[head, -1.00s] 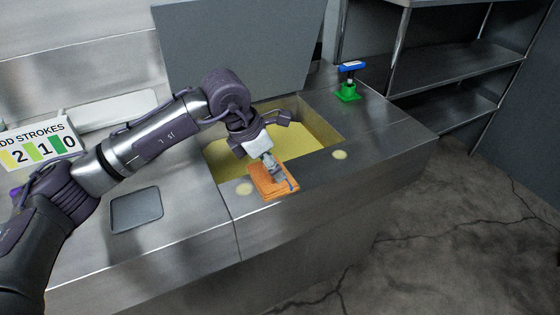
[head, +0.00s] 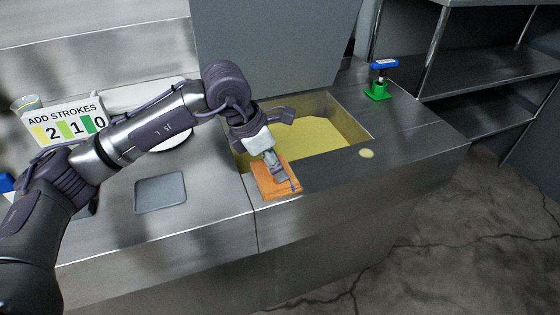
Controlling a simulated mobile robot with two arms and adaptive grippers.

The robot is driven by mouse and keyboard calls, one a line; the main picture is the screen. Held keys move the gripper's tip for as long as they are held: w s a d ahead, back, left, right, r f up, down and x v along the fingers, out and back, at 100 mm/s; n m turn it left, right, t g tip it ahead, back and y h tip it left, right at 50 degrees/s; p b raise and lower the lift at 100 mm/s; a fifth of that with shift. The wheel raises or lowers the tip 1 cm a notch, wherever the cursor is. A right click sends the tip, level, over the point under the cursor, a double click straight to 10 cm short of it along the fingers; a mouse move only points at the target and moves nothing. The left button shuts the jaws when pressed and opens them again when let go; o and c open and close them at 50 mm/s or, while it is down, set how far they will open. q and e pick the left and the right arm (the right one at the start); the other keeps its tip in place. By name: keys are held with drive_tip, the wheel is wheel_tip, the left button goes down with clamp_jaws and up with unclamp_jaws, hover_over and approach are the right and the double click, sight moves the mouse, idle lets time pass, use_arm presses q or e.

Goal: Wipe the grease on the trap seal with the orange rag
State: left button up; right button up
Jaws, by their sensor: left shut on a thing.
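The orange rag (head: 268,181) lies flat at the front left of the rim of the open trap (head: 318,176). My left gripper (head: 281,178) is shut on the rag from above, its fingers pointing down. One pale yellow grease spot (head: 366,153) shows on the rim at the right front of the opening. The rim under the rag is hidden. Yellow grease (head: 315,134) fills the trap's well. My right gripper is not in view.
The raised lid (head: 275,45) stands behind the well. A green holder (head: 377,92) with a blue-topped tool (head: 384,65) stands at the back right. A grey square plate (head: 160,192) and the "ADD STROKES 2 1 0" sign (head: 70,122) are at left. The right counter is mostly clear.

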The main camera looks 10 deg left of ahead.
sight(267, 176)
use_arm(q)
drive_tip(key=shift+a, duration=0.1)
drive_tip(key=shift+s+a+f+b, duration=0.15)
drive_tip(key=shift+s+a+b, duration=0.2)
drive_tip(key=shift+a, duration=0.1)
drive_tip(key=shift+s+a, duration=0.5)
drive_tip(key=shift+a, duration=0.2)
drive_tip(key=shift+w+d, duration=0.1)
drive_tip(key=shift+d, duration=0.05)
drive_tip(key=shift+w+d+b, duration=0.15)
drive_tip(key=shift+w+d, duration=0.55)
drive_tip(key=shift+d, duration=0.35)
drive_tip(key=shift+w+d+b, duration=0.15)
drive_tip(key=shift+w+d, duration=0.55)
drive_tip(key=shift+d, duration=0.3)
drive_tip(key=shift+w+d, duration=0.55)
drive_tip(key=shift+d, duration=0.25)
drive_tip(key=shift+w+d, duration=0.5)
drive_tip(key=shift+d, duration=0.25)
drive_tip(key=shift+w+d+b, duration=0.25)
drive_tip(key=shift+d+b, duration=0.05)
drive_tip(key=shift+d, duration=0.15)
